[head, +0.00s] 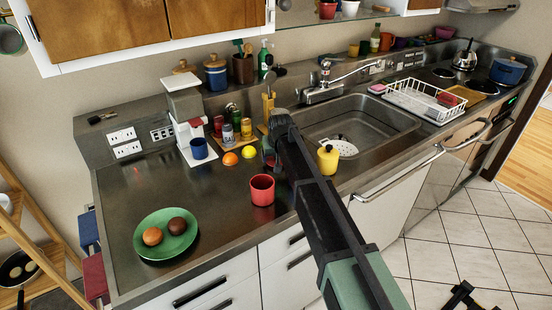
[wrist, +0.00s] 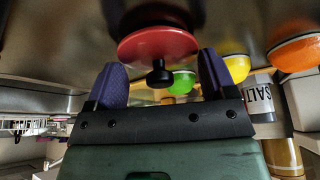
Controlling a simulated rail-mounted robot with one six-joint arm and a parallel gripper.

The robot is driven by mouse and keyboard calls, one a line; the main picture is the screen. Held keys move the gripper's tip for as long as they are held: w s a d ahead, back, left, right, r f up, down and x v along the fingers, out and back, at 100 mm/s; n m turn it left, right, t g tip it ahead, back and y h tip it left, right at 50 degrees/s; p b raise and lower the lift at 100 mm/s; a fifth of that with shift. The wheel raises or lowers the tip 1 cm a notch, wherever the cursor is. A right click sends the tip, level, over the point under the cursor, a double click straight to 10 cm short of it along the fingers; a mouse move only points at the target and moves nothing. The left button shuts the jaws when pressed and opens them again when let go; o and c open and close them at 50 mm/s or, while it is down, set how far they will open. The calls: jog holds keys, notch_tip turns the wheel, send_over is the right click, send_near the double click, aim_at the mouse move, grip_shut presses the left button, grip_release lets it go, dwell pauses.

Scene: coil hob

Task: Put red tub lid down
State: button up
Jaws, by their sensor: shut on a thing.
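The red lid (wrist: 158,44) with a black knob shows in the wrist view between my two purple fingertips. My gripper (wrist: 164,82) is shut on the lid, with one finger at each side of its rim. The lid is close to the dark metal worktop; I cannot tell whether it touches. In the head view my gripper (head: 272,150) is over the worktop left of the sink, and my arm hides most of the lid. A red open-topped container (head: 262,191) stands on the worktop, nearer the front edge.
An orange (head: 230,159) and a lemon (head: 249,152) lie left of my gripper, near several jars. A green plate (head: 166,234) with two round brown items is at front left. A yellow pot (head: 327,160) stands by the sink (head: 372,125). The worktop between plate and red container is clear.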

jog(key=shift+f, duration=0.25)
jog(key=o, duration=0.8)
jog(key=shift+r, duration=0.1)
jog(key=shift+o, duration=0.2)
jog(key=shift+s+r+p, duration=0.1)
jog(key=shift+r+p, duration=0.35)
jog(key=shift+r, duration=0.05)
jog(key=p+v, duration=1)
jog(key=v, duration=0.1)
jog(key=shift+s, duration=0.2)
jog(key=s+d+m+g, duration=0.1)
jog(key=s+d+g, duration=0.1)
jog(key=s+d, duration=0.9)
jog(key=s+d+f+m+g+h, duration=0.1)
jog(key=s+d+m+g, duration=0.1)
jog(key=s+d, duration=0.9)
jog(key=s, duration=0.8)
jog(key=shift+s, duration=0.2)
